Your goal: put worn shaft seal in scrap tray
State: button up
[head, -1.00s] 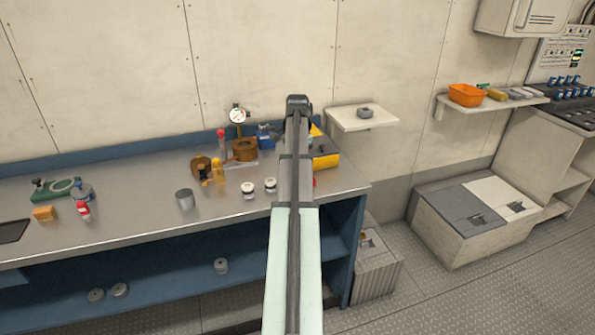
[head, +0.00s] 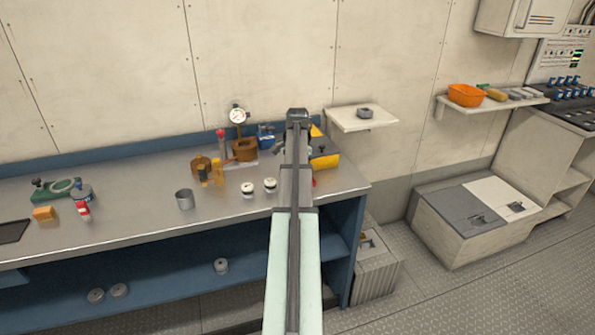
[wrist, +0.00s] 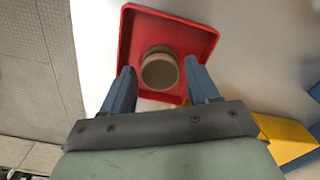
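The red scrap tray (wrist: 202,42) lies below my gripper in the wrist view. In the head view only a sliver of red (head: 314,181) shows beside my arm. A round tan-brown ring-like piece, apparently the worn shaft seal (wrist: 160,70), is within the tray's outline. My gripper (wrist: 159,72) is open above it, one finger on each side with visible gaps. I cannot tell its exact height above the tray floor. In the head view my arm hides the fingers and the seal.
A yellow cylinder (head: 326,162) lies right of my arm; yellow also shows in the wrist view (wrist: 285,135). Two small white-topped pieces (head: 270,185), a grey cup (head: 185,199) and amber items (head: 218,172) stand to the left. The bench's front right is clear.

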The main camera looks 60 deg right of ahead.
jog(key=shift+o, duration=0.8)
notch_tip(320, 180, up, 12)
jog(key=shift+r, duration=0.15)
